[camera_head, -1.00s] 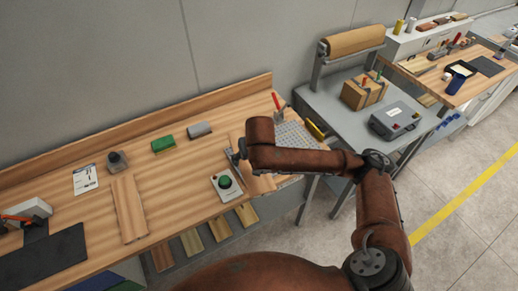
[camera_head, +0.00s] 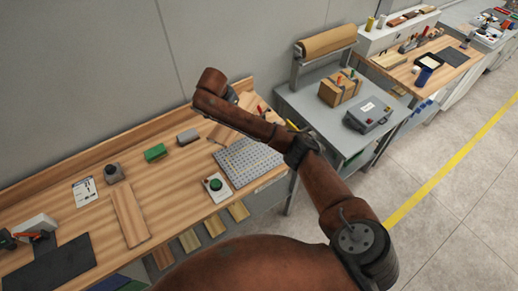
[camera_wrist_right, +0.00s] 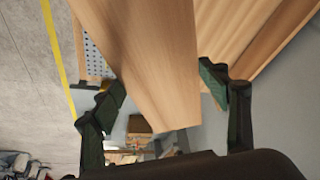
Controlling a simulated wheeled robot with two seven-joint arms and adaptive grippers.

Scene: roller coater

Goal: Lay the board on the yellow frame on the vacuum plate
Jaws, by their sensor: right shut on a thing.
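My right gripper (camera_wrist_right: 165,92) is shut on a light wooden board (camera_wrist_right: 150,50), which runs up between its two fingers in the wrist view. In the head view parts of the board (camera_head: 222,134) show on both sides of my right forearm, over the back of the vacuum plate. The vacuum plate (camera_head: 249,163) is a grey perforated sheet at the bench's right end; its corner also shows in the wrist view (camera_wrist_right: 91,55). A small yellow piece (camera_head: 291,125) shows at its far right edge; I cannot tell if it is the yellow frame. My left gripper is not in view.
A control box with a green button (camera_head: 216,185) sits left of the plate. Green (camera_head: 155,152) and grey (camera_head: 187,136) blocks lie behind. Another wooden board (camera_head: 129,214) lies farther left. A grey table with a paper roll (camera_head: 328,40) and case (camera_head: 367,116) stands right.

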